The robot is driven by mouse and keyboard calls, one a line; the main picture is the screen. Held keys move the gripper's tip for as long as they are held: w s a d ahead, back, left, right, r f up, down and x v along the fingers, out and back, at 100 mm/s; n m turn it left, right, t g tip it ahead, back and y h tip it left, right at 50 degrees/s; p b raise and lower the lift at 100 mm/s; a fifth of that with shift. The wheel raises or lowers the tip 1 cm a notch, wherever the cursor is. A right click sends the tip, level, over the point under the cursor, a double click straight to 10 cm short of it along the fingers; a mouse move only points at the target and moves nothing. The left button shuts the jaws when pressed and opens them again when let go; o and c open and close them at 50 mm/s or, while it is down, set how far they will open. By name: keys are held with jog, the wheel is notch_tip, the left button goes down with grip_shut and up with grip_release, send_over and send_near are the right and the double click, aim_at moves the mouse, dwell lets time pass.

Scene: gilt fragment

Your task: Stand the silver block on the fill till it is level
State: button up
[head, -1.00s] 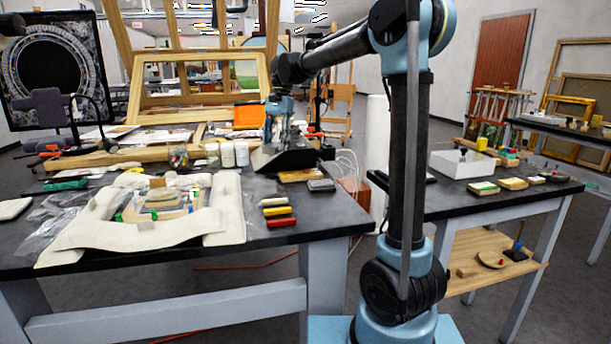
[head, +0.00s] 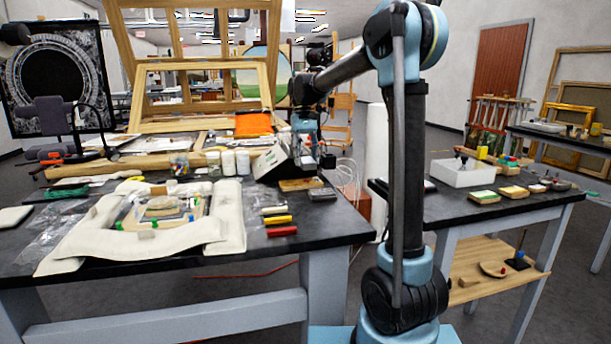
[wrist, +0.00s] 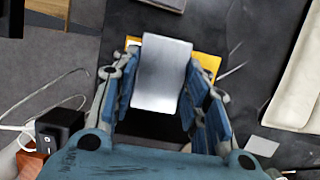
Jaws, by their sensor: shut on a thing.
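The silver block (wrist: 162,72) is a bright metal plate-like block between my blue-padded fingers in the wrist view. My gripper (wrist: 158,90) is shut on it. Under the block in the wrist view is a yellow-edged piece (wrist: 206,62) on the dark tabletop. In the head view my gripper (head: 307,150) hangs over the back right of the table, beside a black device, and the block is hard to make out. The fragment (head: 160,207) lies inside the ring of white cloth (head: 225,225), left of my gripper. I cannot tell the fill apart on it.
A wooden block (head: 299,185) and a grey block (head: 322,194) lie below my gripper. Several coloured bars (head: 281,231) lie nearer the front. Bare tabletop (head: 335,215) shows at the right edge.

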aim_at(306, 180)
jog(key=shift+f, duration=2.55)
jog(key=o, duration=1.3)
jog(key=shift+f, duration=0.1)
jog(key=shift+c, duration=0.2)
jog(key=v, duration=1.2)
jog(key=shift+s, duration=0.1)
